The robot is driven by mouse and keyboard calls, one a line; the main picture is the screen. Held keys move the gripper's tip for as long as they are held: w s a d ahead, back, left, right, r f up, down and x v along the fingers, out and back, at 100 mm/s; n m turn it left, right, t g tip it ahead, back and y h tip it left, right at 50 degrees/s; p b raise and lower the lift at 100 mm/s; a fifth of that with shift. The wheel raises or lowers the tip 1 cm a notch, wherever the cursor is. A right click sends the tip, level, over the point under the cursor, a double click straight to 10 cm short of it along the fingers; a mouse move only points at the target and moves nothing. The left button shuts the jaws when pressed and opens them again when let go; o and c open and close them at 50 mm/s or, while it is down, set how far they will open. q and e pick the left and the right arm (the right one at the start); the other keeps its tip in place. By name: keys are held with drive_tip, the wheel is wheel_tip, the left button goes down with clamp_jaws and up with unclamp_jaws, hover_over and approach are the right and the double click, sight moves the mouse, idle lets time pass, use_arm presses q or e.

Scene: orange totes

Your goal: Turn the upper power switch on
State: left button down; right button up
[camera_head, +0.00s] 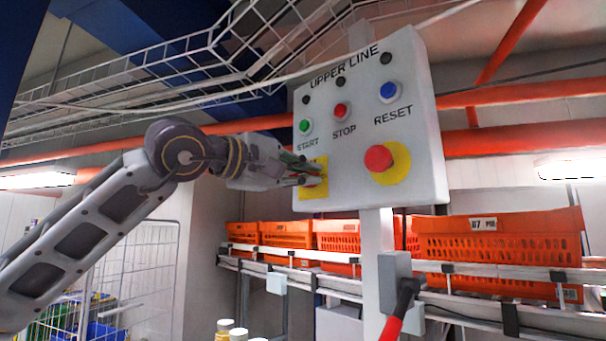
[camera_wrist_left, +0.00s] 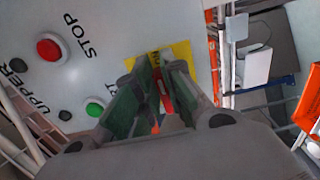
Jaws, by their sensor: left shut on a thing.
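The grey control panel (camera_head: 345,185) marked UPPER LINE fills the upper middle of the head view. A yellow plate (camera_head: 310,193) is at its lower left, below the START button. My left gripper (camera_head: 312,173) is at this plate, coming from the left, and largely hides the switch there. In the left wrist view, the green-padded fingers of my left gripper (camera_wrist_left: 158,88) are on either side of the red power switch (camera_wrist_left: 162,90), in front of the yellow plate (camera_wrist_left: 182,53). The gripper is shut on the switch. The switch's exact angle is hard to tell. My right gripper is not in view.
The panel also bears a green START button (camera_head: 305,126), a red STOP button (camera_head: 340,110), a blue RESET button (camera_head: 389,91) and a red mushroom button (camera_head: 379,158). Orange totes (camera_head: 500,245) stand on a rack behind. A grey box (camera_head: 394,278) is on the post below.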

use_arm(q)
drive_tip(key=shift+f, duration=0.15)
drive_tip(key=c, duration=1.5)
unclamp_jaws()
drive_tip(key=shift+r, duration=0.25)
